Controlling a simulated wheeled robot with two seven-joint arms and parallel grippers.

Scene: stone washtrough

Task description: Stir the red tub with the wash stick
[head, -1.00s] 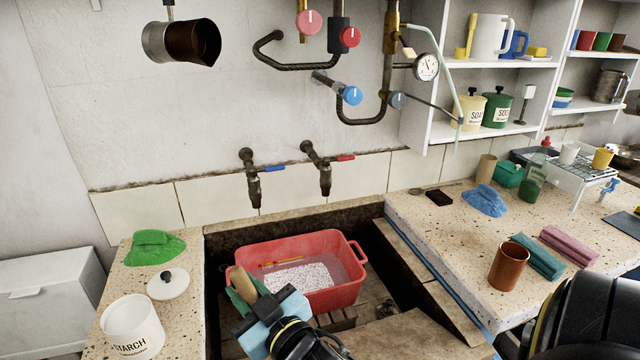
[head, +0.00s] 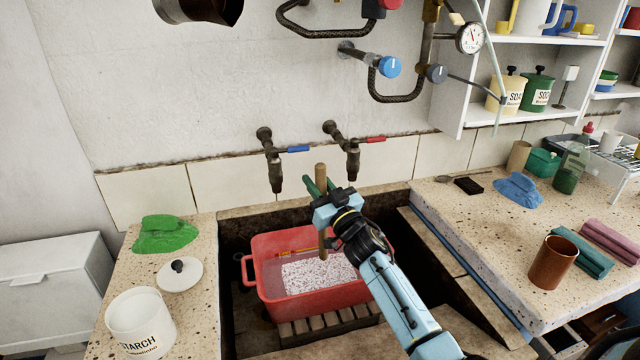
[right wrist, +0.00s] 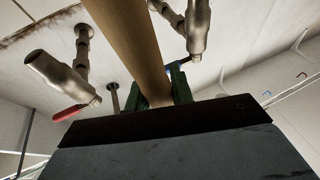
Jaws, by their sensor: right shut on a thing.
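The red tub (head: 275,305) stands in the stone trough, with a white speckled patch (head: 315,275) and a thin orange-yellow item (head: 297,251) inside it. My right gripper (head: 320,187) is above the tub, its green fingers shut on the wash stick (head: 322,240), a plain wooden rod held nearly upright. The stick's lower end shows over the white patch; I cannot tell whether it touches it. In the right wrist view the stick (right wrist: 130,45) runs between the green fingers (right wrist: 165,90). My right arm hides the tub's right side. My left gripper is not in view.
Two taps (head: 273,170) (head: 352,165) stick out from the wall behind the gripper. A wooden slat rack (head: 325,325) lies under the tub. The starch pot (head: 140,320), its lid (head: 181,274) and a green cloth (head: 165,234) are on the left ledge. A brown cup (head: 553,263) stands on the right counter.

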